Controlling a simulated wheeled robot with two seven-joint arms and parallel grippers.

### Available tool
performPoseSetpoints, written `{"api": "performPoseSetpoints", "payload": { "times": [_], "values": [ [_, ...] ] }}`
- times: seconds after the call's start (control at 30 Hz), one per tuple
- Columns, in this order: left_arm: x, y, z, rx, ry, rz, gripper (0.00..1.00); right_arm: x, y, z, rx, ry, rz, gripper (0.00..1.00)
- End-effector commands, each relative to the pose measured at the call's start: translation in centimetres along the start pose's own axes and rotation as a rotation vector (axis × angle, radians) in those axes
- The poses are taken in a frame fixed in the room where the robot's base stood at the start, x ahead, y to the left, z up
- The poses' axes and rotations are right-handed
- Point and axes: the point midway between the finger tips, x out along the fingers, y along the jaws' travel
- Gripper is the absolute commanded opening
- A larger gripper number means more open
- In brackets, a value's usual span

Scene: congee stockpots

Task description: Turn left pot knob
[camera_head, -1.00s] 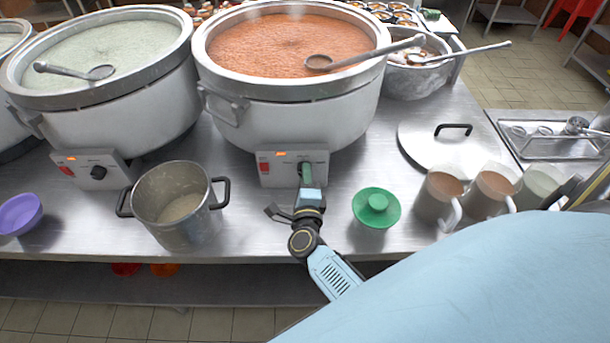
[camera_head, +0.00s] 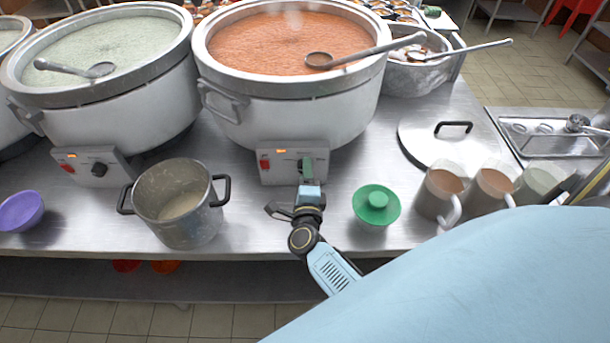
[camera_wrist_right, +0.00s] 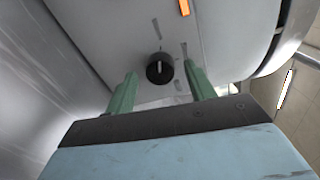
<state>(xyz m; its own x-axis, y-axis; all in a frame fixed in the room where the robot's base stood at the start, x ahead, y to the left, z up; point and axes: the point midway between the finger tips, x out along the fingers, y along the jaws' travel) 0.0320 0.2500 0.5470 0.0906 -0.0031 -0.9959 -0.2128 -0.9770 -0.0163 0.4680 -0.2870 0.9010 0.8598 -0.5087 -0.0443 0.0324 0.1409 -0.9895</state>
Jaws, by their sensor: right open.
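A white stockpot of green-grey congee (camera_head: 103,70) stands at the left, with a black knob (camera_head: 99,169) and a red switch on its control box. My right gripper (camera_head: 307,168) is at the control box (camera_head: 268,178) of the other large pot (camera_head: 290,120), which holds red-orange congee. In the right wrist view, a black knob (camera_wrist_right: 159,68) shows ahead, between the green fingertips of my right gripper (camera_wrist_right: 160,70). The fingers are open, with a gap on each side of the knob. The gripper hides that knob in the head view. My left gripper is not in view.
A steel pot (camera_head: 178,205) and a purple bowl (camera_head: 20,211) stand at the front left. Ladles rest on the pots.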

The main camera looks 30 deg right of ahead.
Motion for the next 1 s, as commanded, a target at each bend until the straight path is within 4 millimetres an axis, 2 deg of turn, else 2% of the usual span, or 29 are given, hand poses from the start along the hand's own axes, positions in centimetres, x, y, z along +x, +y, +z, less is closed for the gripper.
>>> {"api": "performPoseSetpoints", "payload": {
  "times": [0.17,0.27,0.5,0.7,0.83,1.0],
  "values": [
    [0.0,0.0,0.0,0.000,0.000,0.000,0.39,-1.1,0.1,0.0,0.001,0.000,0.002,0.54],
    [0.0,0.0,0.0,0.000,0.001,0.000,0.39,-2.7,0.1,0.0,0.002,0.001,0.003,0.54],
    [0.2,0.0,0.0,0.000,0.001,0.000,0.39,-8.3,0.2,-0.1,0.001,0.002,0.004,0.54],
    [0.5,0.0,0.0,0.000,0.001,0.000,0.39,-11.8,0.1,0.0,0.000,0.001,0.002,0.54],
    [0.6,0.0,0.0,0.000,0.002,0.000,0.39,-13.0,0.1,0.0,0.000,0.000,0.001,0.54],
    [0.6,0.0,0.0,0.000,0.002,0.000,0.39,-13.4,0.0,0.0,0.001,0.000,0.000,0.54]
  ]
}}
